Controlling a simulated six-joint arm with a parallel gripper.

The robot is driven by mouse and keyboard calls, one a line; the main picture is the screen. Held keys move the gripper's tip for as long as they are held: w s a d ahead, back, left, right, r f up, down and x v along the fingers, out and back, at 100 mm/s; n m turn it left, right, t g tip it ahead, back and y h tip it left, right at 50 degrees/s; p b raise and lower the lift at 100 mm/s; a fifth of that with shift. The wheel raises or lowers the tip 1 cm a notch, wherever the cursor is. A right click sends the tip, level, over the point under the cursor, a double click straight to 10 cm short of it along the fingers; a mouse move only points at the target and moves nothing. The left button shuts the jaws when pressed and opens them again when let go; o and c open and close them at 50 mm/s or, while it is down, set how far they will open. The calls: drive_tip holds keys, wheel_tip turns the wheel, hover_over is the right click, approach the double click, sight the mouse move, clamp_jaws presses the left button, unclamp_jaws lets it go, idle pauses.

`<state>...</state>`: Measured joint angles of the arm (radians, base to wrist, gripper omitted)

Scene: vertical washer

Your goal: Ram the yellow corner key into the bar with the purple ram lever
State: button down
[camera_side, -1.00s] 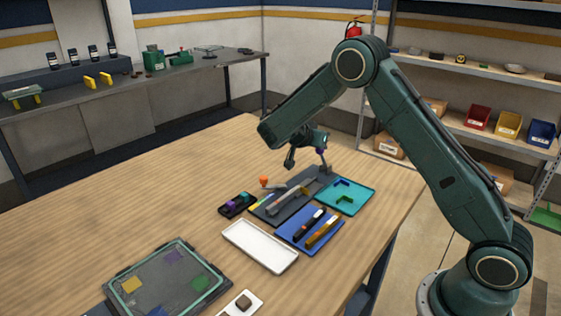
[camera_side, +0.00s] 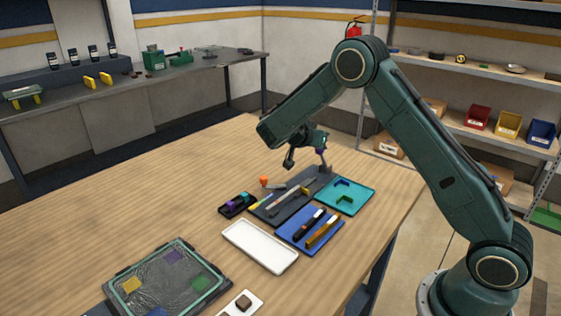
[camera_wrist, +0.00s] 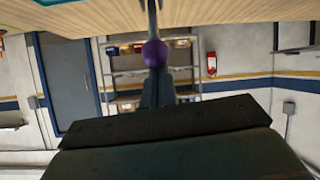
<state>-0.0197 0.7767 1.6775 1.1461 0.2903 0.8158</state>
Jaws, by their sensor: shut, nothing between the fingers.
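The purple ram lever knob (camera_side: 322,151) tops a thin grey lever at the far right end of a dark grey fixture (camera_side: 283,207). It also shows in the wrist view (camera_wrist: 155,53), with the lever running up from it. My gripper (camera_wrist: 156,75) is shut and empty, its tip right at the knob; whether they touch is unclear. In the side view my gripper (camera_side: 321,142) is small and partly merged with the knob. A slim pale bar (camera_side: 287,197) lies along the fixture. A small yellow piece (camera_side: 306,190), seemingly the corner key, sits beside the bar's far end; its seating is too small to judge.
An orange knob (camera_side: 264,181) stands at the fixture's left. Near it are a black holder (camera_side: 232,212), a teal tray (camera_side: 358,204), a blue tray (camera_side: 299,246) with bars, and a white tray (camera_side: 262,249). A framed panel (camera_side: 170,278) lies in front. The table's left is clear.

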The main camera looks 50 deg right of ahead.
drive_tip(key=a+r, duration=0.6)
drive_tip(key=r, duration=0.1)
drive_tip(key=shift+a, duration=0.35)
idle(0.4)
drive_tip(key=s+a+r+n+t+y, duration=0.2)
drive_tip(key=s+a+r+n+y, duration=0.15)
drive_tip(key=s, duration=0.35)
drive_tip(key=s+a+r+n+t+y, duration=0.2)
drive_tip(key=s+r+n+y, duration=0.2)
drive_tip(key=s+r, duration=0.15)
drive_tip(key=s+a+f+n+y, duration=0.1)
drive_tip(key=s+a+n, duration=0.3)
drive_tip(key=s, duration=0.5)
drive_tip(key=s+a+f+n+t+y, duration=0.1)
drive_tip(key=s+a+n+y, duration=0.2)
drive_tip(key=s+a, duration=0.3)
drive_tip(key=s+n, duration=0.1)
drive_tip(key=s, duration=0.2)
drive_tip(key=shift+s+f+y, duration=0.2)
drive_tip(key=shift+y, duration=0.15)
